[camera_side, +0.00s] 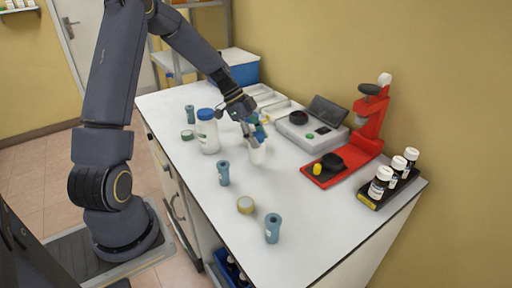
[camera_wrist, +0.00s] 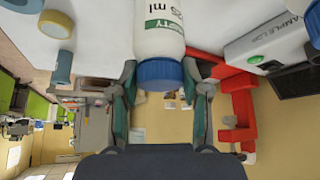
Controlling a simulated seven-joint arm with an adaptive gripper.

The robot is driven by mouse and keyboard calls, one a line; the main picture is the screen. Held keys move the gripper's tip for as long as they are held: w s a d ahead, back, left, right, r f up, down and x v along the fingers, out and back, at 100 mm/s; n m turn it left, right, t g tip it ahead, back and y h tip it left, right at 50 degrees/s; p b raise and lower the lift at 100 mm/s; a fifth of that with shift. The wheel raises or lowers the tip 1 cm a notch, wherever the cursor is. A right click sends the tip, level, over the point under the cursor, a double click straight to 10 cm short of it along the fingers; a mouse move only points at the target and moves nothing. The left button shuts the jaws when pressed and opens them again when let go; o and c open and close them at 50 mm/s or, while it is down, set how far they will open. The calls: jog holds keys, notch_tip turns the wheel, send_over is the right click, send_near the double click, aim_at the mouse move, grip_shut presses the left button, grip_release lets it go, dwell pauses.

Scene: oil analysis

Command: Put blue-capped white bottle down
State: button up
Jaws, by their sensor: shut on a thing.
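The blue-capped white bottle (camera_side: 258,153) is below my gripper (camera_side: 252,128) in the side view, upright over the white bench, its upper part partly covered by the fingers. I cannot tell whether its base touches the bench. In the wrist view the bottle (camera_wrist: 158,35) appears upside down with green and dark label print, and its blue cap (camera_wrist: 160,73) lies between the two fingers of my gripper (camera_wrist: 160,85). My gripper is shut on the bottle at the cap end.
A larger blue-capped bottle (camera_side: 207,133) stands to the left. Teal cylinders (camera_side: 223,174) and a tan roll (camera_side: 245,205) are in front. A grey instrument (camera_side: 312,132), a red stand (camera_side: 340,168) and a rack of dark bottles (camera_side: 380,184) are to the right.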

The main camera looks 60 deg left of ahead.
aim_at(257, 156)
jog(key=shift+f, duration=1.45)
jog(key=shift+f, duration=0.1)
jog(key=o, duration=1.1)
